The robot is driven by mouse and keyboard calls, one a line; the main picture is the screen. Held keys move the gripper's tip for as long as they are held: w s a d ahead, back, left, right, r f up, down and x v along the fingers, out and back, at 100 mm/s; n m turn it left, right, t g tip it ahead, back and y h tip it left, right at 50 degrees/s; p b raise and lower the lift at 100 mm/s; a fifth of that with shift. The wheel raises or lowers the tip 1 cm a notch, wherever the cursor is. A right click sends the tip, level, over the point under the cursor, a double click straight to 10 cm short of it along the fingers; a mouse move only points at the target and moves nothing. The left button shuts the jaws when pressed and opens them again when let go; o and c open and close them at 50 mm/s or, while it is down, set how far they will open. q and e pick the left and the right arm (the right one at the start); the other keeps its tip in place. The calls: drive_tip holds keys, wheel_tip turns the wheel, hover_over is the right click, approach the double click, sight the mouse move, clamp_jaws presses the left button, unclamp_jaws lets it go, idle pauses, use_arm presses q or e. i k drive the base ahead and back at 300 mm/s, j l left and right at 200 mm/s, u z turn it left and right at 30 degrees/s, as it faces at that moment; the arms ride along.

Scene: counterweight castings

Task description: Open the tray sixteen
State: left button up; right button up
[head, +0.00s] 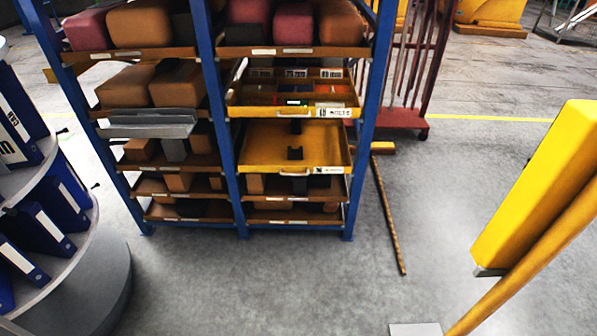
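A blue-framed shelf rack (236,190) stands ahead of me. Its right bay holds two yellow trays. The upper yellow tray (262,112) has a front handle, a white label and several small items inside. The lower yellow tray (268,165) shows a mostly bare floor with a black bracket-like piece (295,153) in it, and has a front handle and label. Both show their insides from above; how far each is pulled out is hard to tell. The label numbers are too small to read, so I cannot tell which tray is sixteen. Neither gripper is in view.
A grey metal tray (150,125) juts from the left bay. A round stand with blue binders (30,230) is at the left, a large yellow post (545,190) at the right. A thin rod (388,215) lies right of the rack. The floor (280,285) in front is clear.

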sight(300, 147)
drive_tip(key=i+j, duration=0.1)
drive_tip(key=i, duration=0.75)
